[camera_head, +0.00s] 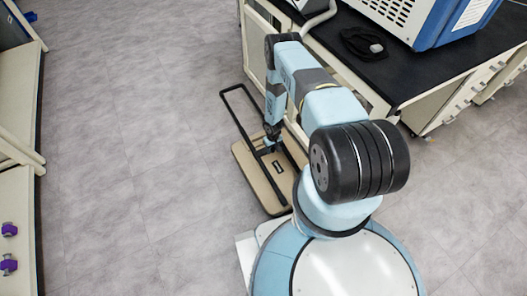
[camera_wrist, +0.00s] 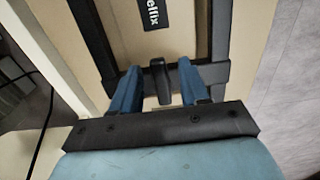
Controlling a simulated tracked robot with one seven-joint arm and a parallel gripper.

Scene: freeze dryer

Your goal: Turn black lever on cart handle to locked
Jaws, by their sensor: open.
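The cart (camera_head: 247,170) is a tan flat platform on the floor with a black tubular handle (camera_head: 237,115). In the wrist view, the black handle frame (camera_wrist: 222,40) borders the tan deck (camera_wrist: 178,42). A small black lever (camera_wrist: 159,82) stands at the crossbar between my two blue fingers. My gripper (camera_wrist: 158,68) is open, with one finger on each side of the lever and a visible gap on both sides. In the head view, my gripper (camera_head: 272,137) is over the cart; the lever cannot be made out there.
A cream bench with a black top (camera_head: 385,75) stands right of the cart, carrying a blue-and-white machine (camera_head: 425,15) and a dark cloth-like item (camera_head: 362,43). Cream cabinets (camera_head: 18,200) line the left. The grey floor between is clear. A black cable (camera_wrist: 42,130) shows at left in the wrist view.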

